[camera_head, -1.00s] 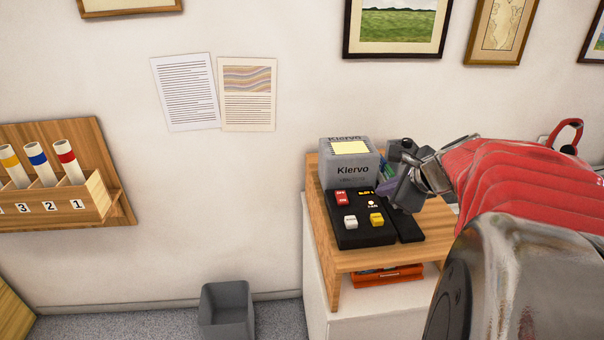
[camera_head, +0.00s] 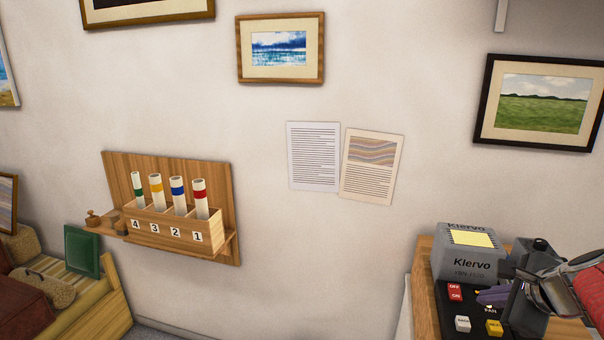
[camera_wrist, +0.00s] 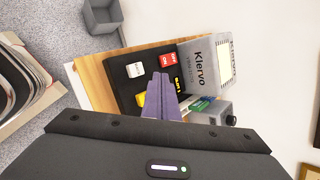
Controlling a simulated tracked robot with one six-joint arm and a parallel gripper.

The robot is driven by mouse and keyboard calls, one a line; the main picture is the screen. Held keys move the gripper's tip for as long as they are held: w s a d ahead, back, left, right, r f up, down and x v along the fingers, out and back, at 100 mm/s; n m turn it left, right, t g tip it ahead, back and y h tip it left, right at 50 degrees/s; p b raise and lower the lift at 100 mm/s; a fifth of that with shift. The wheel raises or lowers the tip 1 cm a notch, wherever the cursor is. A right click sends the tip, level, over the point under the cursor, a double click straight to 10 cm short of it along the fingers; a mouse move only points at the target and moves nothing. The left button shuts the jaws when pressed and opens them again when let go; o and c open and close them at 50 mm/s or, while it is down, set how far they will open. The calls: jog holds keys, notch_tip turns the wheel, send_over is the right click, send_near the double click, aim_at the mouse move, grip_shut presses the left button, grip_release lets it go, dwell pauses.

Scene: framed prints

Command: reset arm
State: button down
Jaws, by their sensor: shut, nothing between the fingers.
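My gripper (camera_head: 491,298) is at the lower right of the head view, in front of the Klervo device (camera_head: 468,252). In the wrist view its purple fingers (camera_wrist: 161,90) are together with nothing between them. They overlap the black control panel (camera_wrist: 135,75) in that view; I cannot tell the gap between them. The panel carries a red switch (camera_head: 455,292), a white button (camera_head: 463,324) and a yellow button (camera_head: 494,327). The red part of my arm (camera_head: 592,290) reaches in from the right edge.
The device stands on a wooden stand (camera_head: 424,300). On the wall are a rack with numbered tubes (camera_head: 198,199), two paper sheets (camera_head: 314,157) and framed prints (camera_head: 281,48). A grey bin (camera_wrist: 101,17) is on the floor. The wall between rack and stand is clear.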

jog(key=s+a+f+n+g, duration=0.1)
jog(key=s+a+n, duration=0.5)
jog(key=a+n, duration=0.6)
jog(key=s+a+f+n+g, duration=0.2)
jog(key=s+a+n, duration=0.4)
jog(key=a+n, duration=0.7)
jog(key=shift+s+n, duration=0.3)
jog(key=shift+s, duration=0.05)
jog(key=shift+w, duration=0.1)
dwell(3.5)
jog(key=w+d+r+m+y, duration=0.35)
jog(key=w+d, duration=0.65)
jog(key=d, duration=0.4)
jog(key=w+d+r+m+t, duration=0.2)
jog(key=d+r+t, duration=0.1)
jog(key=d, duration=1.3)
jog(key=shift+d, duration=0.15)
